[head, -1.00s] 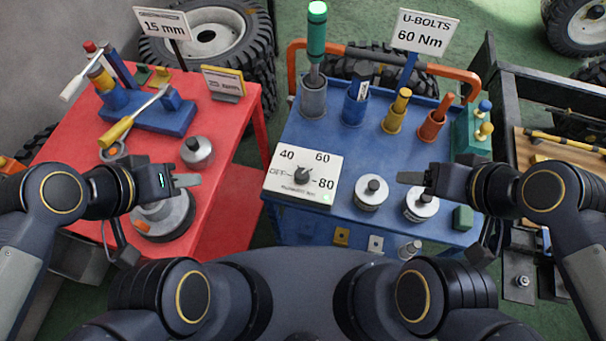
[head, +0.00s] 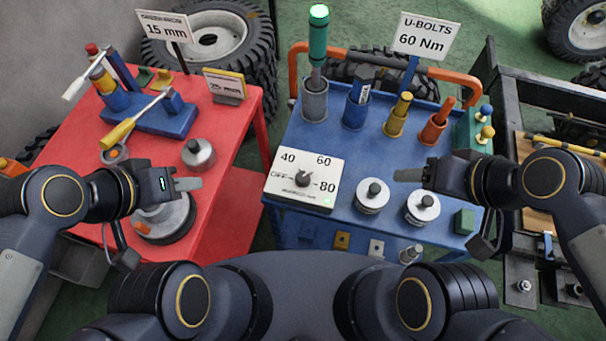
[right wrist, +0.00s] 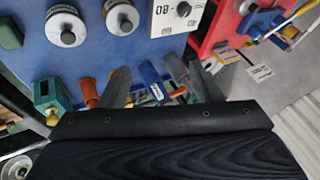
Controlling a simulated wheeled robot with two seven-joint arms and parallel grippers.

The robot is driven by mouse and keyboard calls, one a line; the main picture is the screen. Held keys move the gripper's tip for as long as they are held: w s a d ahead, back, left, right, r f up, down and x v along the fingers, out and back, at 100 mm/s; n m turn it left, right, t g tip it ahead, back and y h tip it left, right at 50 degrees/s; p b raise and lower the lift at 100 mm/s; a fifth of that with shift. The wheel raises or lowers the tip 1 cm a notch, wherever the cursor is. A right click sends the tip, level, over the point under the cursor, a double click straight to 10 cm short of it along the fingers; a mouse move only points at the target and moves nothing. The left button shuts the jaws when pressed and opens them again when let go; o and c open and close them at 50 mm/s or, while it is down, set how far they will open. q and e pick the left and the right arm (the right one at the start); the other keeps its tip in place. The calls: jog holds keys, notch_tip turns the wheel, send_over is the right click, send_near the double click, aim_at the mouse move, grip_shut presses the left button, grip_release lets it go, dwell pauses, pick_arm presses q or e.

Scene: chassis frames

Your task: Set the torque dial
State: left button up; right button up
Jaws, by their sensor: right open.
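The torque dial is a dark knob (head: 302,179) on a white panel (head: 318,198) marked OFF, 40, 60 and 80, on the blue cart. I cannot tell for sure which mark the knob points at. A sign (head: 425,35) reads "U-BOLTS 60 Nm". My right gripper (head: 408,175) is to the right of the panel, apart from it and empty; in the right wrist view its open fingers (right wrist: 160,88) show, with the panel (right wrist: 180,12) beyond. My left gripper (head: 188,184) is over the red cart, left of the panel; its jaw gap is unclear.
On the blue cart (head: 270,222), a green-handled tool (head: 318,40) and several coloured holders stand behind the panel. Two silver canisters (head: 372,196) (head: 422,207) sit right of it, near my right gripper. The red cart (head: 75,150) holds tools and a sign reading 15 mm.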

jog(key=w+a+f+g+y+b, duration=0.1)
jog(key=w+a+f+g+b, duration=0.15)
jog(key=w+a, duration=0.3)
jog(key=n+g+h+b, duration=0.2)
jog(key=g+h, duration=0.1)
jog(key=h, duration=0.2)
send_over(303, 176)
notch_tip(303, 176, down, 14)
jog(key=shift+s+d+f, duration=0.1)
jog(key=shift+s+f, duration=0.05)
jog(key=shift+f, duration=0.55)
notch_tip(303, 176, down, 7)
jog(key=shift+f, duration=0.1)
jog(key=c, duration=1)
